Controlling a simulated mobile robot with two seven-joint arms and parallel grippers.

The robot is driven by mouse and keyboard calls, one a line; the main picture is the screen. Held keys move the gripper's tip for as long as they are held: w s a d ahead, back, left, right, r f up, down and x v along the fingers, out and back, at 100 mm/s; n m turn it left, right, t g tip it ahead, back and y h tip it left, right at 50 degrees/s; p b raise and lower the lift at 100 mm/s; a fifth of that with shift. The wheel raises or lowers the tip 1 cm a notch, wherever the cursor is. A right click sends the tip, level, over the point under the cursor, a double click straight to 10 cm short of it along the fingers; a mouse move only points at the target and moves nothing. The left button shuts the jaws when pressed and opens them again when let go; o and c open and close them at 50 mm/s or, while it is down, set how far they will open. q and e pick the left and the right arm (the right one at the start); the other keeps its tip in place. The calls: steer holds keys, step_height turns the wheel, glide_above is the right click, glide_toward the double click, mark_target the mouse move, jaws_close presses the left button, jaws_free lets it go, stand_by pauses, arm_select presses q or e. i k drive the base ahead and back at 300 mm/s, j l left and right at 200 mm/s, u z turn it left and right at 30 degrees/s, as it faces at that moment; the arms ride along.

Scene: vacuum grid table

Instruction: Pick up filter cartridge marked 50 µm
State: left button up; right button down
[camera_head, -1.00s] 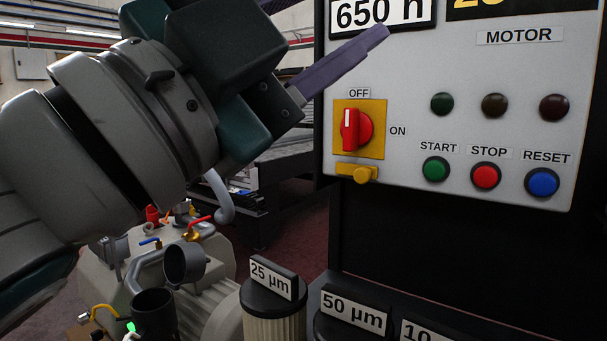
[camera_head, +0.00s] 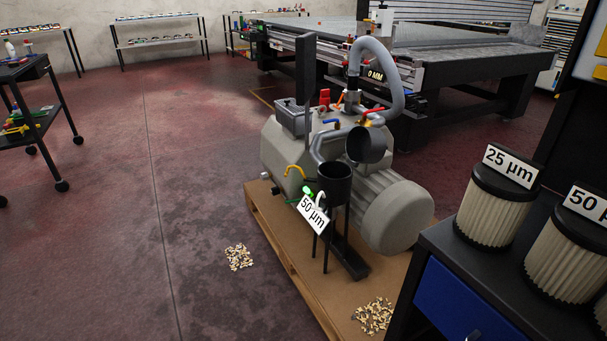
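The filter cartridge marked 50 µm (camera_head: 566,262) stands upright at the right edge, partly cut off by the frame. It has a pale pleated body, a black cap and a white label. The cartridge marked 25 µm (camera_head: 493,213) stands to its left on the same black cabinet top (camera_head: 455,262). A separate 50 µm tag (camera_head: 312,214) hangs by the black cup-shaped housing (camera_head: 335,184) on the pump. Neither of my grippers shows in this view.
A grey vacuum pump (camera_head: 395,215) with hoses and valves sits on a wooden pallet (camera_head: 285,255). Small pale pieces lie in piles on the floor (camera_head: 239,257) and pallet (camera_head: 374,316). A black cart (camera_head: 45,105) stands left.

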mark_target(567, 267)
steer(key=z, duration=1.3)
